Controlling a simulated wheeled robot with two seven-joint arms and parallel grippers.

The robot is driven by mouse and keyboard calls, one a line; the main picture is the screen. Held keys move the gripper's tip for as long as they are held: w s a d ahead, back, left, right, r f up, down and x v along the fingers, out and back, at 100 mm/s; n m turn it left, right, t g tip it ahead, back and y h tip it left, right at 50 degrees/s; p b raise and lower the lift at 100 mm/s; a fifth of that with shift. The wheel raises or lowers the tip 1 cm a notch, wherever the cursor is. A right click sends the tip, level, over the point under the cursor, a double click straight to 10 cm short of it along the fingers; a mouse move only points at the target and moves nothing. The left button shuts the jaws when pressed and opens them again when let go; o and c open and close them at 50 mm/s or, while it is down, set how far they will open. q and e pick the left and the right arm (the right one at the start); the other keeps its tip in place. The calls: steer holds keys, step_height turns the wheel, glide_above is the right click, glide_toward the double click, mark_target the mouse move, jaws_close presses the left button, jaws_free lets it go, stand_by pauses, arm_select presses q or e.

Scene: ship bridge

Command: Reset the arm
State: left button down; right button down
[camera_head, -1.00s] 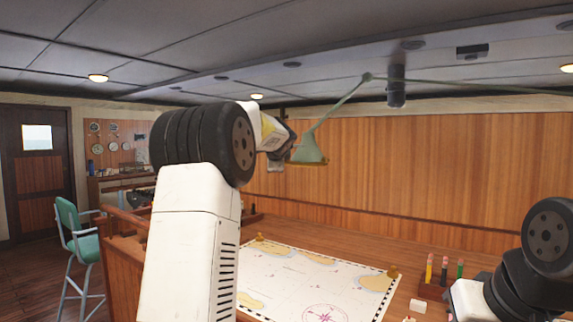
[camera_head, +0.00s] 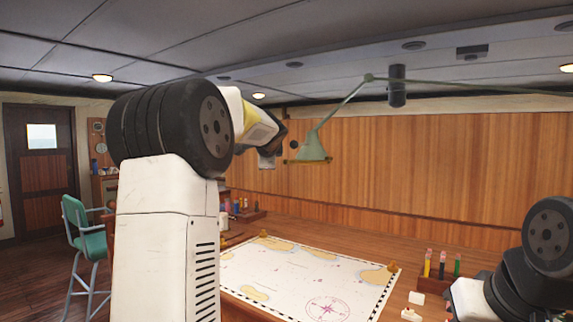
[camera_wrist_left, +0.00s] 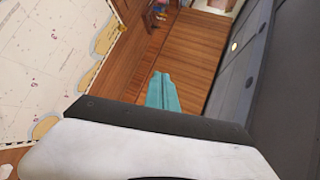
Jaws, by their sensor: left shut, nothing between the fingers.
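My left arm is raised in the head view, its upright white link and black joint standing at left of centre. My left gripper (camera_head: 269,158) is at the arm's far end, small and partly hidden by the wrist. It is shut and empty, in the air close to the left of the green hanging lamp (camera_head: 310,148); contact cannot be told. The left wrist view shows the lamp (camera_wrist_left: 162,92) beyond a white and dark body. My right arm shows at lower right, but its gripper is not in view.
A chart (camera_head: 290,275) lies on the wooden desk (camera_head: 450,245). Pens stand in a holder (camera_head: 432,284) near my right arm. Bottles (camera_head: 238,206) stand behind my left arm. A green chair (camera_head: 85,235) is at left. The air over the chart is clear.

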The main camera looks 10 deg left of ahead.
arm_select(q)
steer(key=s+d+f+n+g+h, duration=0.2)
steer(key=s+d+f+n, duration=0.2)
steer(key=s, duration=1)
steer(key=s+d+f+n+g+h, duration=0.2)
steer(key=s+d+f+n, duration=0.3)
steer(key=s+f, duration=0.5)
steer(key=s+d+f+n+g+h, duration=0.2)
steer(key=s+d+f+n, duration=0.2)
steer(key=s, duration=1.4)
step_height(320, 180, down, 4)
steer(key=shift+d+n+g+h, duration=0.3)
steer(key=shift+d+g, duration=0.1)
steer(key=shift+d, duration=0.65)
steer(key=shift+s, duration=0.1)
